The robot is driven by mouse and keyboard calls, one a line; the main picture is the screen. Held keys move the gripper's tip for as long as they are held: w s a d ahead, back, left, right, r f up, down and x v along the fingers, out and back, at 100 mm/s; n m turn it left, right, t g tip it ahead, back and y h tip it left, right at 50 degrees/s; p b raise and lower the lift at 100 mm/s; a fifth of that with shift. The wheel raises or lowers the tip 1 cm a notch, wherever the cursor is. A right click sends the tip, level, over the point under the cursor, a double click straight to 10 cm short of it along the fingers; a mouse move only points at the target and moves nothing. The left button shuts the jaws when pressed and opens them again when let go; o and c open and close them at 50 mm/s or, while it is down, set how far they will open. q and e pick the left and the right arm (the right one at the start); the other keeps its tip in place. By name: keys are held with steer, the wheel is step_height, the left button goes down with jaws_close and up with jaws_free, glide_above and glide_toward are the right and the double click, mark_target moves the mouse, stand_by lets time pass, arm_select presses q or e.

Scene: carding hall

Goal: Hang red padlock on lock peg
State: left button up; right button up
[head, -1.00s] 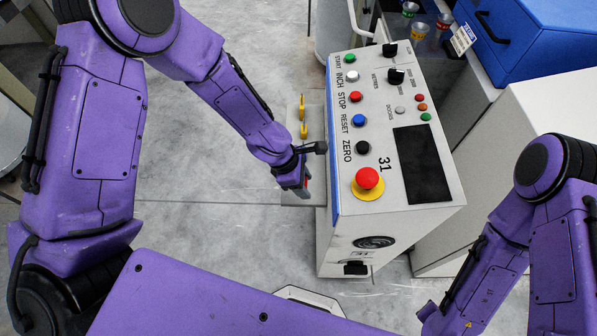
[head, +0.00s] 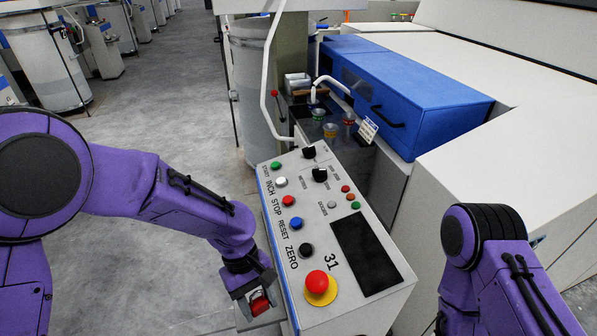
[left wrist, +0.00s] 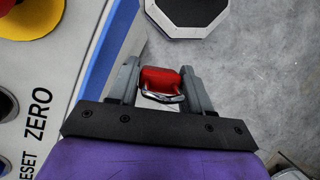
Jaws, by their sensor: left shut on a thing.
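The red padlock (head: 260,303) is between the fingers of my left gripper (head: 257,306), beside the left side of the control console (head: 365,313). In the left wrist view the padlock (left wrist: 160,80) is a red block with a shiny metal shackle on its palm side. The fingers of my left gripper (left wrist: 158,70) are shut on it from both sides. The lock peg cannot be made out in the views now; my left arm covers part of the console's left side. My right arm shows at the right, but its gripper is out of view.
The console top carries a red emergency button (head: 317,282), coloured buttons and a dark panel (head: 366,257). Behind it are a blue cabinet (head: 430,100), small cups (head: 330,130) and a white machine body (head: 500,165). Open grey floor (head: 170,130) lies to the left.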

arm_select(q)
steer(key=w+a+r+m+y, duration=0.2)
steer(key=w+a+r+m, duration=0.5)
steer(key=a, duration=0.4)
steer(key=s+d+f+n, duration=0.2)
steer(key=d, duration=0.1)
steer(key=s+d+f+n+h, duration=0.1)
steer(key=s+d+f+n, duration=0.2)
steer(key=d, duration=0.1)
steer(key=s+d+f+n+h, duration=0.1)
steer(key=s+d+f+n, duration=0.1)
steer(key=d, duration=0.2)
steer(key=shift+s+d+f+n, duration=0.2)
steer(key=shift+s+d+n, duration=0.05)
steer(key=shift+s+n, duration=0.15)
step_height(320, 180, down, 5)
steer(key=n+t, duration=0.1)
steer(key=n, duration=0.3)
steer(key=n+t+h, duration=0.1)
steer(key=n+t, duration=0.1)
steer(key=n, duration=0.2)
steer(key=n+t, duration=0.1)
steer(key=n, duration=0.4)
steer(key=shift+w+a+f+t+h, duration=0.1)
steer(key=shift+a+t+h, duration=0.05)
steer(key=shift+t+h, duration=0.2)
